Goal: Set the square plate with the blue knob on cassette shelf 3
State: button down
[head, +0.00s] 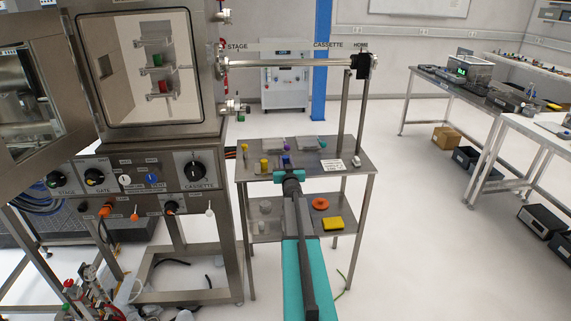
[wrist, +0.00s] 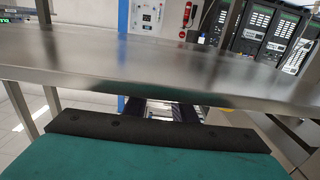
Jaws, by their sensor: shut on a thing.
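My gripper (head: 288,172) is at the front of the steel side table, shut on a small blue knob (head: 286,161). The square plate under this knob cannot be made out; the gripper and arm hide that spot. In the wrist view the dark fingers (wrist: 165,111) show small and partly hidden behind my wrist, near the table edge. The cassette (head: 152,42) stands inside the open steel chamber at the left, seen through its square opening. A green knob (head: 158,60) and a red knob (head: 163,87) sit on its shelves. Its shelf numbers are not readable.
The side table (head: 345,150) carries yellow-knobbed pieces (head: 264,165), a purple knob (head: 285,145) and a small white sign (head: 332,164). An orange disc (head: 320,203) and a yellow block (head: 333,223) lie on its lower shelf. A horizontal transfer rod (head: 290,63) spans above. The chamber door (head: 35,100) is swung left.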

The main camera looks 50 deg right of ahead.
aim_at(285, 158)
jog(key=shift+w+r+p, duration=0.1)
jog(key=shift+r+p, duration=1.45)
jog(key=shift+r, duration=1)
jog(key=shift+a, duration=0.1)
jog(key=b+v, duration=0.1)
jog(key=v, duration=1.2)
dwell(1.5)
